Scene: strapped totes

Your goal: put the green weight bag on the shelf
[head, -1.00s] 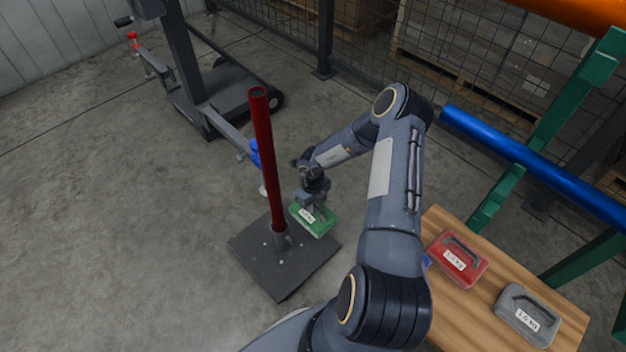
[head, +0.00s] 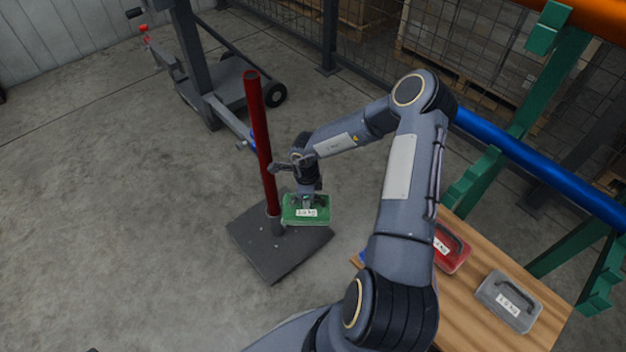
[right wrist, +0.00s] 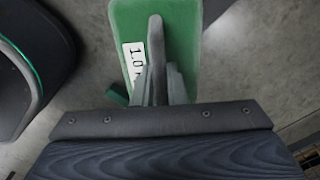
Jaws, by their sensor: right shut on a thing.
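The green weight bag (head: 306,211) has a white label and hangs from my right gripper (head: 307,196) in the head view. It is held in front of the red post, over the dark base plate. In the right wrist view the green bag (right wrist: 180,50) fills the top middle, and my right gripper (right wrist: 158,90) is shut on its dark handle. My left gripper is not in view. A wooden shelf board (head: 470,315) is at the lower right, partly hidden by my right arm.
The red post (head: 262,140) stands on a dark plate (head: 265,255). A red bag (head: 452,250) and a grey bag (head: 508,300) lie on the board. A green rack (head: 540,90) with a blue bar (head: 540,168) stands at right. Open floor lies at left.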

